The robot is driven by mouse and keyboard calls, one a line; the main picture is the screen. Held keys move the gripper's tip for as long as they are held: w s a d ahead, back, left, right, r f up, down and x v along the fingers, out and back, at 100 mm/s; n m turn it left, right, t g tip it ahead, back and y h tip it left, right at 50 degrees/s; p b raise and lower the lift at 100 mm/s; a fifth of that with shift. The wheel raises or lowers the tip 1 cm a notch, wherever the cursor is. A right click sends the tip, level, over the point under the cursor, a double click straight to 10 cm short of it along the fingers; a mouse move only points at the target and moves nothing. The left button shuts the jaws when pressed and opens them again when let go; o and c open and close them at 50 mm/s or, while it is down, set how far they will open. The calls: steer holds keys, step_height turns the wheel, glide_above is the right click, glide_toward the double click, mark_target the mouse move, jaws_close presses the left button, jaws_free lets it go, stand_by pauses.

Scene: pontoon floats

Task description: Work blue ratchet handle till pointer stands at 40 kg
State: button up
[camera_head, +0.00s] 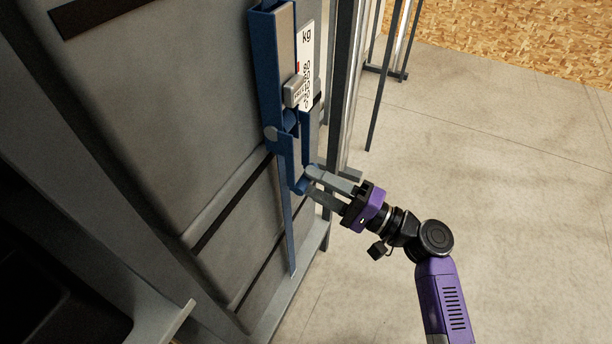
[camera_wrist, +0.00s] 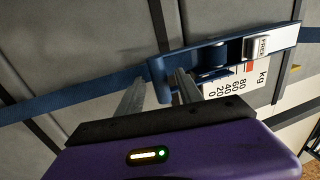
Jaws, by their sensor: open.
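The blue ratchet handle (camera_head: 306,148) hangs down along a blue strap on a grey float; it also shows in the wrist view (camera_wrist: 176,60). My gripper (camera_head: 308,184) is open at the handle's lower end. In the wrist view, the handle's end lies at or between my fingertips (camera_wrist: 156,84); contact cannot be told. The white kg scale (camera_head: 306,45) is beside the ratchet body (camera_head: 266,50), with numbers from 0 to 80 in the wrist view (camera_wrist: 232,82). A red mark (camera_wrist: 250,66) stands near 80; whether it is the pointer is unclear.
A grey tab marked FREE (camera_wrist: 264,45) sits on the ratchet and also shows in the head view (camera_head: 296,91). The blue strap (camera_head: 290,235) runs down the float (camera_head: 165,120). Grey metal posts (camera_head: 340,90) stand just right.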

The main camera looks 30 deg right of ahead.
steer(key=shift+x, duration=1.15)
jaws_close()
stand_by(0.6)
